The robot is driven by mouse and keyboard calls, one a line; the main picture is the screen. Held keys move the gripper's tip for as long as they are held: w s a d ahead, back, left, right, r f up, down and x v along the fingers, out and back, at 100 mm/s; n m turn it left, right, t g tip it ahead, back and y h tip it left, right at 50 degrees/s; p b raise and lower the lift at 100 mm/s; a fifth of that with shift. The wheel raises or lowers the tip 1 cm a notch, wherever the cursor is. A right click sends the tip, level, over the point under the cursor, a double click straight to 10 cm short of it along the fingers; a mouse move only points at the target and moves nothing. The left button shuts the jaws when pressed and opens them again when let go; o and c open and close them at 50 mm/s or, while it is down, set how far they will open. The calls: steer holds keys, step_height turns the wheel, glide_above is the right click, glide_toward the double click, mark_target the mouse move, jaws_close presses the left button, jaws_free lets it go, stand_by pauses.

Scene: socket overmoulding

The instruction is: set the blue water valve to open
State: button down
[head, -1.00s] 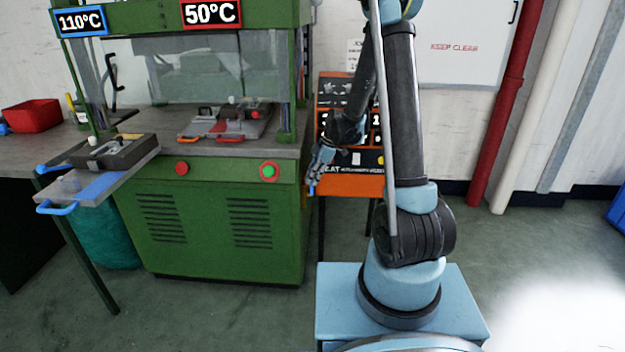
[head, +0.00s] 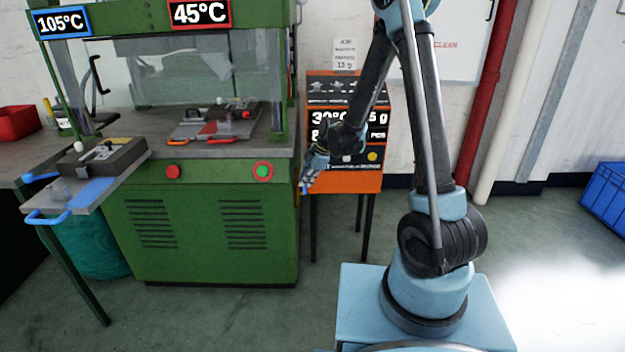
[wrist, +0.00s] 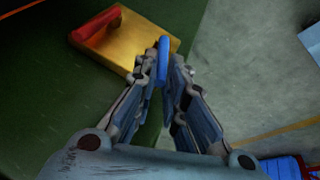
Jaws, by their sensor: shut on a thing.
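The blue valve handle (wrist: 163,60) stands between my fingertips in the wrist view. My gripper (wrist: 165,66) is shut on it. A yellow, brass-like block (wrist: 128,42) lies just behind the handle on a dark green surface, with a red handle (wrist: 97,25) on its upper left. In the head view my gripper (head: 309,176) is at the right side of the green press (head: 210,225), and a small blue tip (head: 304,188) shows below it. The handle's open or closed position cannot be told.
An orange machine (head: 345,180) on legs stands right behind my gripper. A blue crate (head: 608,195) is at the far right. Floor between is clear.

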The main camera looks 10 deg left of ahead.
steer(key=shift+s+a, duration=0.1)
steer(key=shift+a, duration=0.15)
steer(key=c, duration=1.6)
jaws_free()
steer(key=shift+c, duration=0.2)
steer(key=shift+r, duration=0.1)
steer(key=v, duration=1.1)
steer(key=shift+d+r, duration=0.25)
steer(key=shift+r, duration=0.1)
steer(key=shift+s, duration=0.1)
